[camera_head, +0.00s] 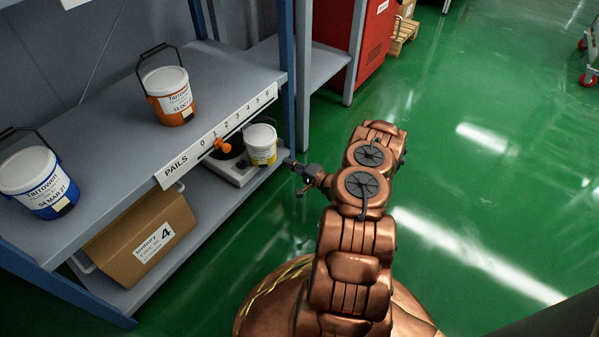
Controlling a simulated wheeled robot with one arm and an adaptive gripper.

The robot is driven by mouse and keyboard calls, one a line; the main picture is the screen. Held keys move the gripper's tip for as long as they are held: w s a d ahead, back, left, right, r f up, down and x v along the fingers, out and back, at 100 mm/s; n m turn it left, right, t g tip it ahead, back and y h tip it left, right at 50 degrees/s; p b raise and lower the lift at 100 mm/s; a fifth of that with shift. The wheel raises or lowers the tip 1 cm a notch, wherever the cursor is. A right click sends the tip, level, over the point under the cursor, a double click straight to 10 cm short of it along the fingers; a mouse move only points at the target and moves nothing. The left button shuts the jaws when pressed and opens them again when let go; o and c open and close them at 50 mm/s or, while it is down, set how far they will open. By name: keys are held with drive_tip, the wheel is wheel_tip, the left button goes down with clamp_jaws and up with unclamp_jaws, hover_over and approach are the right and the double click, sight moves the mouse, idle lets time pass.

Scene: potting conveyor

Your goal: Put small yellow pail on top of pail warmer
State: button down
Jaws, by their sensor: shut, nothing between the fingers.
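The small yellow pail (262,147) has a white lid and a pale label, and stands upright on the lower shelf level. Just left of it is a low white unit, seemingly the pail warmer (238,175), with a dark round plate (228,152) partly hidden by the upper shelf's front strip. I cannot tell whether the pail stands on the unit's edge or beside it; it is right of the dark plate. My gripper (291,164) is shut and empty, just right of the pail at the shelf's open end, apart from it.
An orange-and-white pail (172,101) and a blue-and-white pail (42,187) stand on the upper shelf. A cardboard box (145,238) fills the lower shelf's left. A blue post (290,75) rises behind the pail.

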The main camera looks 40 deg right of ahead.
sight(274, 154)
drive_tip(key=shift+b+x, duration=1.05)
drive_tip(key=shift+x, duration=1.2)
